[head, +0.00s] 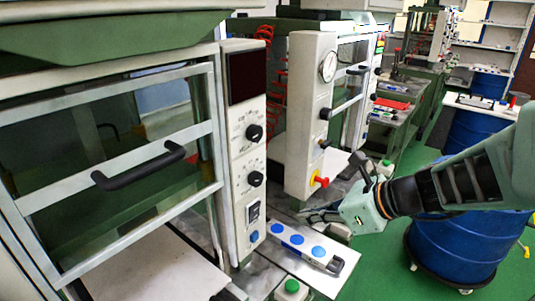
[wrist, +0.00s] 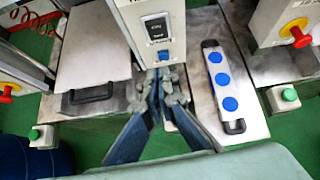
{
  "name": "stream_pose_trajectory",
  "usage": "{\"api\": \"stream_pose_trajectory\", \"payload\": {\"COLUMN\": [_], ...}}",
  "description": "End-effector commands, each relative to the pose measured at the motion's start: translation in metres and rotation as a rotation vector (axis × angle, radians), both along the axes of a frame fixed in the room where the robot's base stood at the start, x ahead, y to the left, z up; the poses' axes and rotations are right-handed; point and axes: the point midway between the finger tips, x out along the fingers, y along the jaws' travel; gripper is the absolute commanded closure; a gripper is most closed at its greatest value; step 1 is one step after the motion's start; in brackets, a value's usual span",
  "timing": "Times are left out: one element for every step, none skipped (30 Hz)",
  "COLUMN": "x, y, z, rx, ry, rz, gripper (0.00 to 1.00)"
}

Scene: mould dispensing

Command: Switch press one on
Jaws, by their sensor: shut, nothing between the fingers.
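A press (head: 110,170) with a framed glass door fills the left of the head view. Its white control panel (head: 240,150) has a dark display, black knobs, a small black switch (head: 254,212) and a blue button (head: 254,237) low down. The switch (wrist: 157,28) also shows in the wrist view. I cannot read a press number or whether the switch is on. My gripper (head: 304,213) is shut and empty, to the right of the panel.
A grey strip with blue discs (head: 303,241) lies on the metal shelf between the presses. A second press panel (head: 310,110) with a red-yellow knob (head: 319,180) stands behind. A green button box (head: 291,289) is below. A blue drum (head: 455,248) stands right.

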Motion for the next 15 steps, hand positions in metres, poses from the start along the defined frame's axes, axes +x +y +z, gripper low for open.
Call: {"api": "stream_pose_trajectory", "payload": {"x": [0.0005, 0.0009, 0.0013, 0.0016, 0.0017, 0.0017, 0.0017, 0.0017, 0.0017, 0.0017, 0.0018, 0.0017, 0.0018, 0.0020, 0.0027], "y": [-0.0010, -0.0010, -0.0007, -0.0004, -0.0003, -0.0002, -0.0001, 0.0000, 0.0000, 0.0000, 0.0000, -0.0001, 0.0000, 0.0005, 0.0015], "z": [0.0042, 0.0056, 0.0070, 0.0076, 0.0079, 0.0079, 0.0078, 0.0078, 0.0076, 0.0076, 0.0076, 0.0076, 0.0073, 0.0069, 0.0059], "rx": [0.029, 0.040, 0.052, 0.057, 0.060, 0.061, 0.061, 0.060, 0.059, 0.059, 0.059, 0.058, 0.058, 0.058, 0.058], "ry": [0.007, 0.011, 0.013, 0.014, 0.015, 0.015, 0.014, 0.015, 0.014, 0.014, 0.014, 0.014, 0.014, 0.014, 0.014], "rz": [-0.024, -0.033, -0.041, -0.044, -0.045, -0.046, -0.045, -0.045, -0.045, -0.044, -0.044, -0.044, -0.043, -0.043, -0.043], "gripper": [1.00, 1.00, 1.00, 1.00, 1.00, 1.00, 1.00, 1.00, 1.00, 1.00, 1.00, 1.00, 1.00, 1.00, 1.00]}}
